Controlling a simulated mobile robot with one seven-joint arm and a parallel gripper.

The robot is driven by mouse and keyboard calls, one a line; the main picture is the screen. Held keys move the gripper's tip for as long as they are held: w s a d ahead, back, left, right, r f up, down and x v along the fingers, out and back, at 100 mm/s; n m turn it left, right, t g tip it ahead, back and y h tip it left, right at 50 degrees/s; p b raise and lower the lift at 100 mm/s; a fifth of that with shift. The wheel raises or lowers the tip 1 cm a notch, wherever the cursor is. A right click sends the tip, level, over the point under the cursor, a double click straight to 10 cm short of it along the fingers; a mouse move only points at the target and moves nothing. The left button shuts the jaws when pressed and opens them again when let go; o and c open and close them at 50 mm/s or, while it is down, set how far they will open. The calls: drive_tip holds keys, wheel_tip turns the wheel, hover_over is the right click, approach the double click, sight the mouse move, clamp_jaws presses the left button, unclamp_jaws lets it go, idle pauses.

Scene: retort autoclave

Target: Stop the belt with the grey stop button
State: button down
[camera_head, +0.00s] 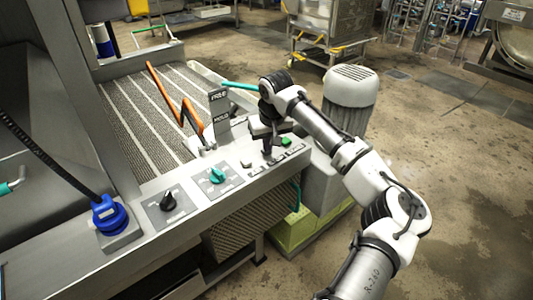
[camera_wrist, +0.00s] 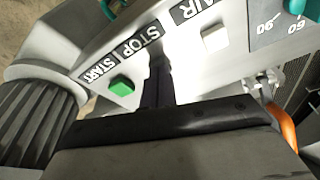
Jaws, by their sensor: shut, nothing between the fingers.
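My gripper (camera_head: 267,148) is shut and empty, pointing down over the control panel (camera_head: 197,200). In the wrist view its dark fingers (camera_wrist: 157,72) reach to the panel just below the STOP label (camera_wrist: 141,40). The grey stop button is not visible; the fingers cover the spot under that label. I cannot tell whether they touch it. The green button (camera_wrist: 121,86) by the START label is on one side of the fingers, and a pale button (camera_wrist: 215,38) by the AIR label is on the other. The ribbed grey belt (camera_head: 150,115) lies behind the panel.
A teal knob (camera_head: 217,175), a black knob (camera_head: 168,201) and a blue plug (camera_head: 108,216) with a black cable sit farther left on the panel. A ribbed motor housing (camera_head: 350,92) is at right.

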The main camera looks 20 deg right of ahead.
drive_tip(key=shift+f, duration=0.1)
drive_tip(key=shift+f, duration=0.45)
drive_tip(key=shift+s+r+p, duration=0.3)
drive_tip(key=shift+s, duration=0.5)
drive_tip(key=shift+s+r+p, duration=0.25)
drive_tip(key=shift+s, duration=0.5)
drive_tip(key=b+v, duration=0.1)
drive_tip(key=v, duration=1.2)
drive_tip(key=shift+r, duration=0.35)
drive_tip(key=shift+s, duration=0.1)
